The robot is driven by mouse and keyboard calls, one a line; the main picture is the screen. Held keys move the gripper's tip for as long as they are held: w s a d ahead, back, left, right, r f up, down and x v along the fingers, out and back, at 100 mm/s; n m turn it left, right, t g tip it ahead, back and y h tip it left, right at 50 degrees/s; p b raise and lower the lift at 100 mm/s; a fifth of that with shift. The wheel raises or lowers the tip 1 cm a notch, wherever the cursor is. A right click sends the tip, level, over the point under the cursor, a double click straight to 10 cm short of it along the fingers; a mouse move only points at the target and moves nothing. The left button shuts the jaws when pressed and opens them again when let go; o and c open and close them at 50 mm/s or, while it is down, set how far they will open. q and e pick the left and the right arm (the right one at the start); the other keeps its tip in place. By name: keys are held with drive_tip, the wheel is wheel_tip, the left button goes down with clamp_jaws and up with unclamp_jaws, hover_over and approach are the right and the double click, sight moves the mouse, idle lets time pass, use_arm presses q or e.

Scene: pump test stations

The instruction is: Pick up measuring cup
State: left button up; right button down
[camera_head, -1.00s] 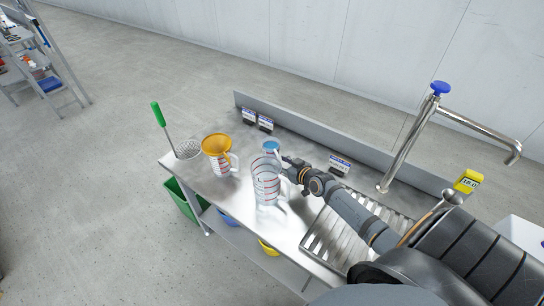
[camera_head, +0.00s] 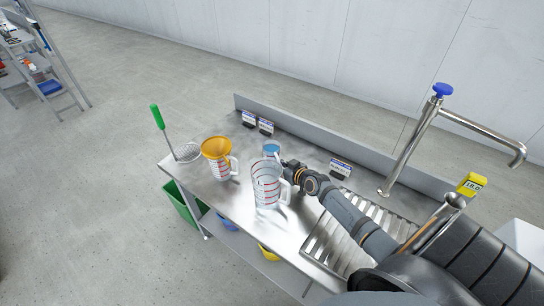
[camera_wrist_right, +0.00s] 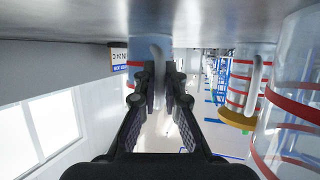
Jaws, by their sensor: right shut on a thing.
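Several clear measuring cups with red markings stand on the steel bench. The one with blue in it (camera_head: 271,148) is at the back, partly hidden by the large clear cup (camera_head: 266,188) in front. A third cup (camera_head: 222,169) stands to the left with an orange funnel in its top. My right gripper (camera_head: 284,165) reaches in from the right, beside the blue cup. In the right wrist view, which is upside down, my right gripper (camera_wrist_right: 165,75) is shut on the upright handle of a cup (camera_wrist_right: 140,52). The cup appears to stand on the bench. My left gripper is out of view.
A drain grate (camera_head: 330,243) and a tap (camera_head: 411,140) are to the right. Small label signs (camera_head: 341,167) stand along the back ledge (camera_head: 300,134). A green bin (camera_head: 183,205) is below.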

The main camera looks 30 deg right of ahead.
drive_tip(key=shift+r, duration=0.1)
wheel_tip(320, 180, up, 9)
drive_tip(key=p, duration=0.3)
drive_tip(key=shift+p, duration=0.4)
drive_tip(key=shift+r, duration=0.45)
